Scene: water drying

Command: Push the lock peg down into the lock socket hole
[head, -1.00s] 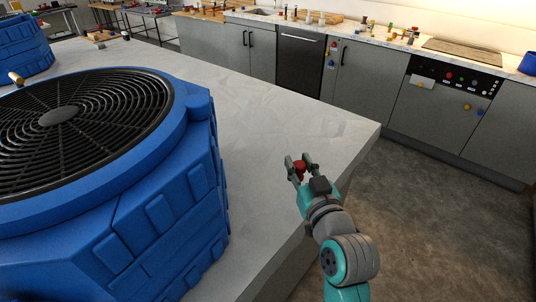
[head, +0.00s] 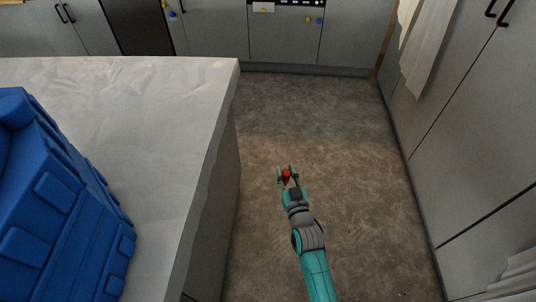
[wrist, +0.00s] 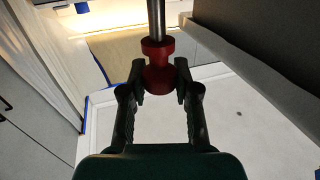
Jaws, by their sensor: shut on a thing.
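The lock peg has a red knobbed head (wrist: 158,78) and a grey metal shaft (wrist: 156,20) that runs up out of the wrist view. My gripper (wrist: 160,84) is shut on the red head, with one finger on each side. In the head view, my gripper (head: 287,171) shows over the open floor, right of the pale counter, with the red peg head (head: 287,176) between its fingers. The peg's shaft cannot be made out there. No lock socket hole can be seen in either view.
The pale counter (head: 150,95) fills the left side and carries a big blue ribbed housing (head: 70,215). Grey cabinets line the back (head: 215,35) and right (head: 465,110). A white cloth (head: 425,40) hangs at the right. The brown-grey floor (head: 330,130) between is clear.

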